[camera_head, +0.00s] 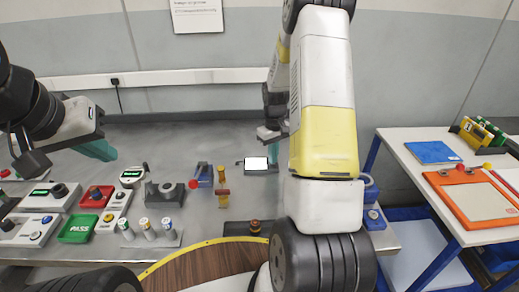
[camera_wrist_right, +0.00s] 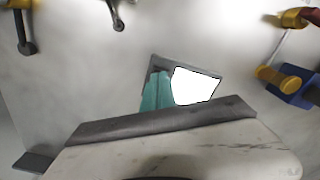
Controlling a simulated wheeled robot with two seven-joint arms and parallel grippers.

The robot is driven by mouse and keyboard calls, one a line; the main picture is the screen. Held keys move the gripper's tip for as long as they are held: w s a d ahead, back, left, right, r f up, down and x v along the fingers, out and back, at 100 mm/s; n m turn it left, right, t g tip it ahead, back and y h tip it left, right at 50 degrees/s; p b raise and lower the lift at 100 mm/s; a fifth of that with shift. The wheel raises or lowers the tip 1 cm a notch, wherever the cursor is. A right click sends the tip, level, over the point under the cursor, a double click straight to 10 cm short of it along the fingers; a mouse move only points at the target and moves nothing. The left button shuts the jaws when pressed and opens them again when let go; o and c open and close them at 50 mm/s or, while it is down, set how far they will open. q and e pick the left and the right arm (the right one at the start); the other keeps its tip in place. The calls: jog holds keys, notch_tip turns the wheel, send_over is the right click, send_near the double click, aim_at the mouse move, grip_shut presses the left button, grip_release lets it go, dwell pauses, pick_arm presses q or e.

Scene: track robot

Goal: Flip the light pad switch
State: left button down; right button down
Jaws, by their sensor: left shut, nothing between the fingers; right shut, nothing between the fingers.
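The light pad switch (camera_head: 256,163) is a small grey base with a bright white pad, at the back middle of the grey table. It also shows in the right wrist view (camera_wrist_right: 196,86), its pad bright white. My right gripper (camera_wrist_right: 157,92) is shut and empty, its teal fingertips over the left part of the switch in that view; I cannot tell whether they touch it. In the head view my right arm hides part of this gripper. My left gripper (camera_head: 98,150) is shut and empty, raised over the table at the left, away from the switch.
A blue device with a red knob (camera_head: 202,176) and a yellow-and-red device (camera_head: 222,188) stand left of the switch. Button boxes, a green PASS box (camera_head: 78,228) and several capped cylinders fill the left. A side table (camera_head: 410,160) stands at right.

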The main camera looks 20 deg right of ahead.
jog(key=shift+f, duration=0.4)
jog(key=shift+r, duration=3.55)
jog(key=shift+r, duration=0.1)
jog(key=s+a+r+t, duration=0.1)
jog(key=s+a+r, duration=0.15)
jog(key=r, duration=0.25)
jog(key=s+a+r+m+t, duration=0.1)
jog(key=s+a+r, duration=0.1)
jog(key=s+r, duration=0.3)
jog(key=s+a+r+t, duration=0.1)
jog(key=s+a+r, duration=0.15)
jog(key=r, duration=0.35)
jog(key=s+a+r+t, duration=0.1)
jog(key=s+a+r, duration=0.1)
jog(key=s, duration=0.2)
jog(key=s+a+r+m+t+y, duration=0.1)
jog(key=s+a+r, duration=0.1)
jog(key=s, duration=0.3)
jog(key=s+a+r+t+y, duration=0.1)
jog(key=s+a+r, duration=0.1)
jog(key=s, duration=0.3)
jog(key=shift+r, duration=0.3)
